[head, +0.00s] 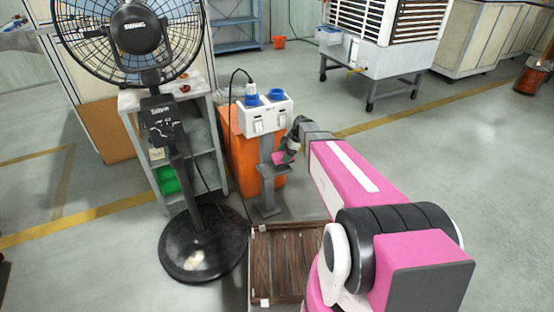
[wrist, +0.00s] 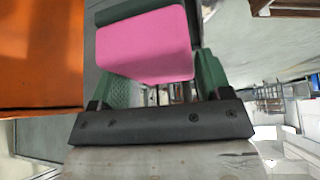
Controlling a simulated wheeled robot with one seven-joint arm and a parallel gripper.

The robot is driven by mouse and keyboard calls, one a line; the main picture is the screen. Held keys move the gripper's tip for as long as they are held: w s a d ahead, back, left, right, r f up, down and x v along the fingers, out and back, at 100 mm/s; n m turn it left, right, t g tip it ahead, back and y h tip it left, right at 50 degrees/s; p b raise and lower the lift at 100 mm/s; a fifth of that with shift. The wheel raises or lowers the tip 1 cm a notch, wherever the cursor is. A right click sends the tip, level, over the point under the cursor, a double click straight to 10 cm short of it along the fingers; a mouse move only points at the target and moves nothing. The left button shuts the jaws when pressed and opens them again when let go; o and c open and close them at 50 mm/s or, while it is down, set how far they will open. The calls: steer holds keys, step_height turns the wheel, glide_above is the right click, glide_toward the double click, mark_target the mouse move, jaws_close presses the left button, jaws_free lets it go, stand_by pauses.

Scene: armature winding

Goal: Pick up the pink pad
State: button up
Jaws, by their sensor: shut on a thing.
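The pink pad (wrist: 145,45) fills the upper middle of the wrist view, between the green fingers of my gripper (wrist: 155,80). My gripper is shut on it. In the head view the pad (head: 280,157) is a small pink patch at the end of my arm, close to the small shelf of a grey stand (head: 272,170). My gripper (head: 287,150) is partly hidden there by my wrist. I cannot tell whether the pad touches the shelf.
A white socket box (head: 265,115) with blue sockets tops the grey stand, before an orange cabinet (head: 240,160). A black fan (head: 200,240) stands left. A slatted wooden pallet (head: 283,265) lies in front. Open floor (head: 480,190) is at right.

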steer(key=d+r, duration=0.1)
steer(key=d, duration=0.2)
steer(key=w+d+r, duration=0.1)
steer(key=d+r, duration=0.1)
steer(key=d, duration=0.1)
steer(key=w+d+r, duration=0.1)
steer(key=d, duration=0.2)
steer(key=shift+d+r, duration=0.1)
steer(key=shift+r, duration=0.3)
